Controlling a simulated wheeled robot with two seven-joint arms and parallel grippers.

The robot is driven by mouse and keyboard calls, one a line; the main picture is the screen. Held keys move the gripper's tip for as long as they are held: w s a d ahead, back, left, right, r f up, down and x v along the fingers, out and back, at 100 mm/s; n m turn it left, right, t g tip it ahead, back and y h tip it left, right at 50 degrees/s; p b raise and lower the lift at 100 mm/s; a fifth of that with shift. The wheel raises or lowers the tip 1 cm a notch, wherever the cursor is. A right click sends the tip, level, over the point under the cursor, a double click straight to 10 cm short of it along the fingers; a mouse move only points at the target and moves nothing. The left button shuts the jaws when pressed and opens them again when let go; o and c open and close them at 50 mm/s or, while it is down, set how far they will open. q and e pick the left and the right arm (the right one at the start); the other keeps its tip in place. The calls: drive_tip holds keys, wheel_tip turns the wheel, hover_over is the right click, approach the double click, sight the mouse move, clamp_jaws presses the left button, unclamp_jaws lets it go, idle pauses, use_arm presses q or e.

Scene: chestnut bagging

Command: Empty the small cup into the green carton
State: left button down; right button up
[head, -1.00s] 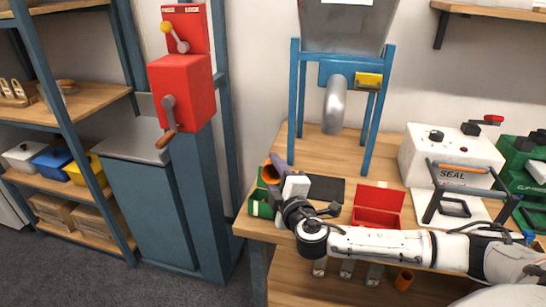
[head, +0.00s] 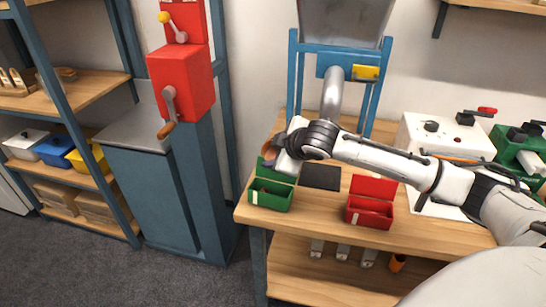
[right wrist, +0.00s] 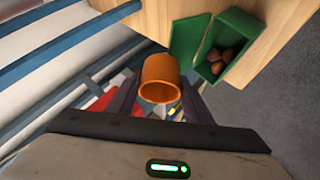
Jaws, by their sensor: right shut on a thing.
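The green carton (head: 270,201) stands open at the left front of the workbench, its lid raised behind. In the right wrist view the carton (right wrist: 247,42) holds several brown chestnuts (right wrist: 226,60). My right gripper (head: 277,158) is above and behind the carton. It is shut on the small orange cup (right wrist: 160,76), which sits between its fingers in the right wrist view. The cup's mouth faces the wrist camera and no chestnuts show in it. In the head view the cup is mostly hidden by the gripper. My left gripper is not in view.
A red open box (head: 369,213) and a dark mat (head: 320,177) lie right of the carton. A blue-framed hopper (head: 345,40) stands behind, with a white sealer (head: 440,140) at right. Another orange cup (head: 397,263) is on the lower shelf.

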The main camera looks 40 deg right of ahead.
drive_tip(key=shift+r+m+g+y, duration=0.3)
drive_tip(key=shift+r+g+y, duration=0.4)
drive_tip(key=shift+r+g, duration=0.35)
drive_tip(key=s+a+r, duration=0.3)
drive_tip(key=s+r, duration=0.2)
drive_tip(key=r, duration=0.2)
drive_tip(key=shift+r, duration=0.15)
drive_tip(key=shift+a, duration=0.15)
